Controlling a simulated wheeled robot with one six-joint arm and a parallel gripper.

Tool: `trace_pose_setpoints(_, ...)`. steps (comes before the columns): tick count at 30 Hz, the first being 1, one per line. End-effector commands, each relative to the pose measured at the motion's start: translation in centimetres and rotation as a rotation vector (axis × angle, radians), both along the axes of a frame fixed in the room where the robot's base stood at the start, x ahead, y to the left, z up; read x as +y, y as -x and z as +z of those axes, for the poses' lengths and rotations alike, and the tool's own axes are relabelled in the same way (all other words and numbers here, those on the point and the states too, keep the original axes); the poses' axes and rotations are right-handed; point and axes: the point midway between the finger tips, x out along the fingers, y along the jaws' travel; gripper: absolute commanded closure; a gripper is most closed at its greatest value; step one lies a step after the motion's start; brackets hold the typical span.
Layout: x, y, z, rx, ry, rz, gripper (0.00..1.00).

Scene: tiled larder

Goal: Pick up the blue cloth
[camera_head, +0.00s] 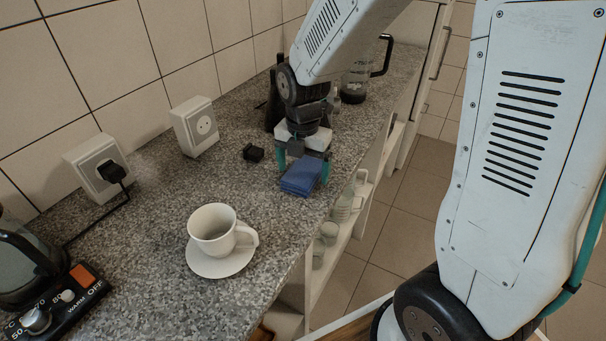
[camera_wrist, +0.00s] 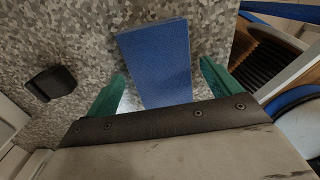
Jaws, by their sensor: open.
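The blue cloth (camera_head: 301,176) is a folded rectangle lying on the speckled grey counter near its front edge. My gripper (camera_head: 304,165) is right over it, pointing down, with a green finger on either side of the cloth. In the wrist view the cloth (camera_wrist: 156,62) reaches in between the two open green fingers (camera_wrist: 163,83). A gap shows between each finger and the cloth. The near end of the cloth is hidden by the gripper body.
A white cup (camera_head: 212,228) on a saucer (camera_head: 222,268) stands nearer on the counter (camera_head: 150,245). A small black object (camera_head: 253,153) lies left of the cloth. Dark bottles (camera_head: 274,103) and a glass jug (camera_head: 354,88) stand behind my gripper. Shelves (camera_head: 322,268) lie below the counter edge.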

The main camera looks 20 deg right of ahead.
Motion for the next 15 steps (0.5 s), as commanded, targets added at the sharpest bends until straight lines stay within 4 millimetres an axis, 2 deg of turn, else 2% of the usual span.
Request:
trace_pose_setpoints(5,0.0,0.0,0.0,0.0,0.0,0.0,0.11)
trace_pose_setpoints(10,0.0,0.0,0.02,0.0,0.0,-0.001,0.55)
trace_pose_setpoints(11,0.0,0.0,0.02,0.0,0.0,-0.001,0.59)
trace_pose_setpoints(15,0.0,0.0,0.04,0.0,0.0,-0.001,0.59)
